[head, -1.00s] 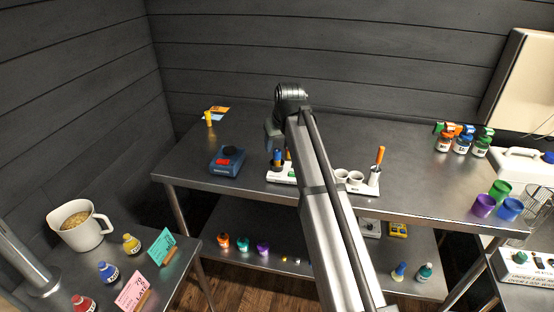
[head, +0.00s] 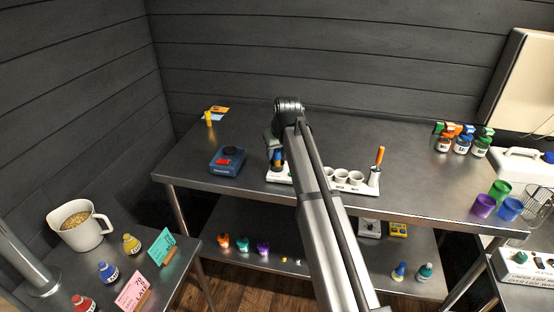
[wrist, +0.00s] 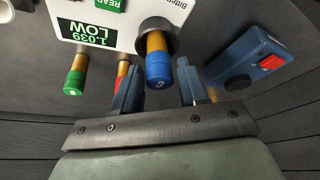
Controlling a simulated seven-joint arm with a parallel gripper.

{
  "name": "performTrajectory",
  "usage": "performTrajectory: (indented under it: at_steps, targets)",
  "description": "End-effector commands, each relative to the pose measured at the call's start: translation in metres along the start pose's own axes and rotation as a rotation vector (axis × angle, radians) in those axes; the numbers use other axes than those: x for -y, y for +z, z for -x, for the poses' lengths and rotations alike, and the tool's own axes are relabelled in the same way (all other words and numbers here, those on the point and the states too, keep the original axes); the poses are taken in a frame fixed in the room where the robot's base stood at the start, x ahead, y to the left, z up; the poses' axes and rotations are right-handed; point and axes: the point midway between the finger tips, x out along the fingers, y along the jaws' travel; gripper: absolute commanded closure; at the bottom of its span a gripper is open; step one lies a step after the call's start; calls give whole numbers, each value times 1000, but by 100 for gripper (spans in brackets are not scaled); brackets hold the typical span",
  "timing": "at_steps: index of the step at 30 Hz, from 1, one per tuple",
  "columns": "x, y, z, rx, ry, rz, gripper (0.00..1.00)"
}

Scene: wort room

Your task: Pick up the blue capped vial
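The blue capped vial (wrist: 158,68) has an amber body and stands in a dark round holder of a white rack (wrist: 105,30). In the head view the vial (head: 277,156) shows small at the rack's left end (head: 275,176). My gripper (wrist: 157,75) is open, with one finger on each side of the blue cap. Gaps show between the cap and both fingers. A green capped vial (wrist: 74,82) and a red capped vial (wrist: 121,75) are to the left in the wrist view, the red one partly hidden by the left finger.
A blue device with a red switch (head: 228,161) stands left of the rack; it is close to the right finger in the wrist view (wrist: 248,65). White cups (head: 341,175) and an orange-handled tool (head: 379,158) are to the right.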

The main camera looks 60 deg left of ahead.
Motion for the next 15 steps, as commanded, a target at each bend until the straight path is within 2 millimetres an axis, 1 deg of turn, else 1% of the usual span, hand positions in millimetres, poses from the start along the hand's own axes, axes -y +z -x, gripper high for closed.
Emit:
performTrajectory:
  at_steps: [1, 2, 12, 13, 15]
  targets:
    - [0, 0, 0, 0, 0, 0, 62]
    - [0, 0, 0, 0, 0, 0, 65]
    - [0, 0, 0, 0, 0, 0, 98]
    - [0, 0, 0, 0, 0, 0, 100]
    - [0, 0, 0, 0, 0, 0, 100]
